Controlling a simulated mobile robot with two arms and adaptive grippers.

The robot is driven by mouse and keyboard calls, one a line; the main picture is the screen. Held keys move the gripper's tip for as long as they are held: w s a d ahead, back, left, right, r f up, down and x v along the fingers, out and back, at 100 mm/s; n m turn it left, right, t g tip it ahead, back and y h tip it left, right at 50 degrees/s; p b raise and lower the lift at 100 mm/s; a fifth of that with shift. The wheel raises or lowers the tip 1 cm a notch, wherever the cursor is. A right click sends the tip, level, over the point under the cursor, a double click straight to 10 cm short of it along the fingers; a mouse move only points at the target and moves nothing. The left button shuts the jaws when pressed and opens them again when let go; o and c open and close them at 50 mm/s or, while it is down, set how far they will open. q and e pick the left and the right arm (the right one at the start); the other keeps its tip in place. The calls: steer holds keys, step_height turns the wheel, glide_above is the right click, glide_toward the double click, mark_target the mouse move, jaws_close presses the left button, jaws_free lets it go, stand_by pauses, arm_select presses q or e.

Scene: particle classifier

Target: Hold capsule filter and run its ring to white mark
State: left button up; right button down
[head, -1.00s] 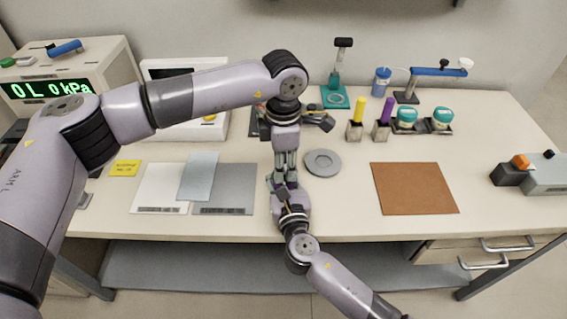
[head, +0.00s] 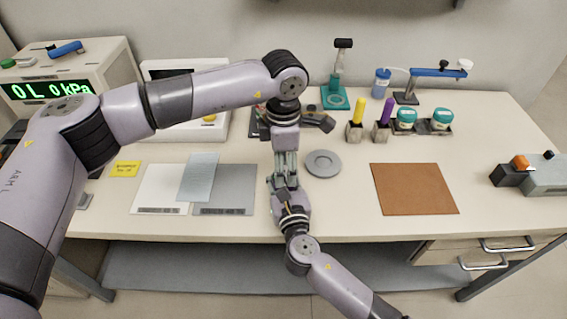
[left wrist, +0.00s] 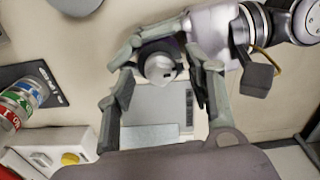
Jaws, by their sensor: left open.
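The capsule filter (left wrist: 160,66), with a pale rounded end and a dark purple body, shows in the left wrist view between the grippers. In the head view the hands mostly hide it. My left gripper (head: 287,172) points down over it, with its open fingers on either side in the left wrist view (left wrist: 163,90). I see no clear contact of these fingers with it. My right gripper (head: 283,187) comes from the front and appears shut on the filter, holding it above the table. Its ring and white mark cannot be made out.
A grey round dish (head: 323,164) lies just right of the hands. A brown mat (head: 414,188) lies farther right. White and grey plates (head: 225,190) lie to the left. Holders with yellow and purple tools and teal-lidded jars (head: 405,118) stand behind.

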steer(key=shift+f, duration=0.15)
arm_select(q)
step_height(320, 180, up, 12)
stand_by(0.5)
arm_select(e)
steer(key=c, duration=1.1)
jaws_free()
steer(key=s, duration=0.4)
steer(key=s+d, duration=0.1)
steer(key=s, duration=0.2)
steer(key=s+d, duration=0.1)
steer(key=s, duration=0.3)
steer(key=shift+s+d, duration=0.1)
steer(key=shift+s, duration=0.25)
arm_select(q)
steer(key=shift+s+f, duration=0.1)
arm_select(e)
steer(key=shift+s, duration=0.15)
